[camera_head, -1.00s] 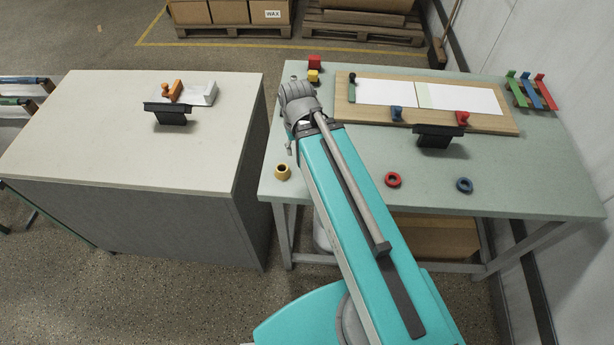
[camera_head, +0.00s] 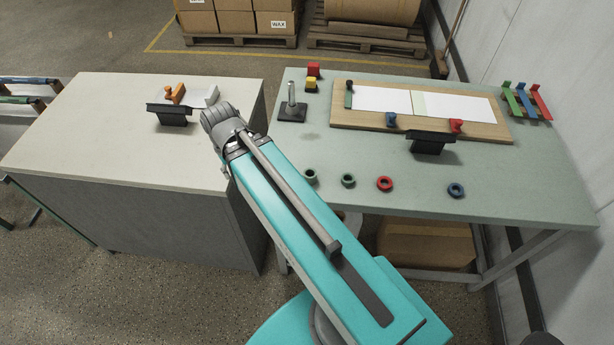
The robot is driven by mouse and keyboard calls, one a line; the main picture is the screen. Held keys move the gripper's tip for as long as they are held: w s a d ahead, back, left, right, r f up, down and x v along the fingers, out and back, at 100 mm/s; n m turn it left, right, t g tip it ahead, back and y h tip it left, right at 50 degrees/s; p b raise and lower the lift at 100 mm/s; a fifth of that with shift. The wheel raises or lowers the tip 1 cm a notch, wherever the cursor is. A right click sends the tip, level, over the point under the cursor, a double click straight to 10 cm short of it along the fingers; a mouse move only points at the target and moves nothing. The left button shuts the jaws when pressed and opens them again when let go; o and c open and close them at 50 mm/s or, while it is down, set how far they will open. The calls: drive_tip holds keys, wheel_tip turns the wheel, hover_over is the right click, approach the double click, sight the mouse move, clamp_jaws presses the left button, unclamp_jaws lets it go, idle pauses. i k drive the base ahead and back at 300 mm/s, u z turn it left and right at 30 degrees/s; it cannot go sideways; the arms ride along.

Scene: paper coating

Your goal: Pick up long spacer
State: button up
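Several ring-shaped pieces stand on the front of the green table: a dark green ring (camera_head: 310,177), a second dark green ring (camera_head: 348,181), a red ring (camera_head: 385,184) and a blue ring (camera_head: 456,190). The green ones look taller than the red and blue ones. I cannot tell for sure which piece is the long spacer. The yellow ring seen earlier is hidden, with my arm across its place. My teal arm reaches up and left, over the gap between the tables. My gripper does not show.
A metal post on a dark base (camera_head: 291,112) stands at the table's left. Red (camera_head: 313,70) and yellow (camera_head: 311,85) blocks are behind it. A wooden board (camera_head: 480,130) with white sheets lies at the back. A black stand (camera_head: 430,143) is before it. The left cabinet top (camera_head: 90,130) is mostly clear.

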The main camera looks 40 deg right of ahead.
sight(310, 174)
drive_tip(key=k, duration=2.1)
drive_tip(key=z, duration=0.8)
drive_tip(key=i, duration=1)
drive_tip(key=u, duration=0.05)
